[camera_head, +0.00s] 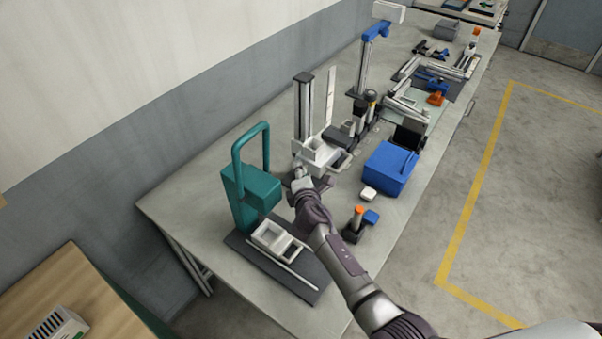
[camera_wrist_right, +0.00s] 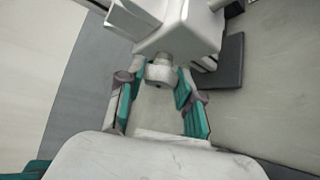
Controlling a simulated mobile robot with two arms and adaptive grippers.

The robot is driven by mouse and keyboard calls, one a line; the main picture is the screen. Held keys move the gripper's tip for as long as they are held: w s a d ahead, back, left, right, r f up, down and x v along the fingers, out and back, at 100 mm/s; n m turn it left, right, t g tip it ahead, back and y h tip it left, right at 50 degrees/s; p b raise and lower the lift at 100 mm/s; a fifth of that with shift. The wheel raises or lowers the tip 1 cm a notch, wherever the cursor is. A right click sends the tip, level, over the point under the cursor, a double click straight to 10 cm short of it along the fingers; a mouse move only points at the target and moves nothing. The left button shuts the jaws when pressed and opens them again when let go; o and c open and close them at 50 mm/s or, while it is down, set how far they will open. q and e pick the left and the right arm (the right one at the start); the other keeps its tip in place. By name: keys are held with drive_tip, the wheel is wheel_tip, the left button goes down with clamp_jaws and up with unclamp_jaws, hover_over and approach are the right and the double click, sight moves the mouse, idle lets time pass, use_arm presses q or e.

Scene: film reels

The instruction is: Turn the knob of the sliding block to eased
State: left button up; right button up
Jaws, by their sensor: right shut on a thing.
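The white sliding block (camera_head: 318,152) stands by a dark upright column in the middle of the bench. In the right wrist view the block (camera_wrist_right: 180,30) fills the top middle. Its short grey round knob (camera_wrist_right: 158,72) sticks out toward my gripper. My right gripper (camera_head: 300,181) reaches to the near side of the block. In the wrist view its teal-padded fingers (camera_wrist_right: 158,86) are on both sides of the knob and shut on it. The knob's markings and its setting cannot be read. My left gripper is in neither view.
A teal press-like stand (camera_head: 240,187) with a tall handle is close left of my right gripper. A white tray (camera_head: 268,237) lies in front of it. A blue box (camera_head: 389,168), a small white block (camera_head: 368,194) and an orange-topped piece (camera_head: 356,222) are to the right.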

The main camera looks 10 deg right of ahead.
drive_tip(key=o, duration=1.2)
drive_tip(key=shift+c, duration=0.2)
drive_tip(key=v, duration=1.2)
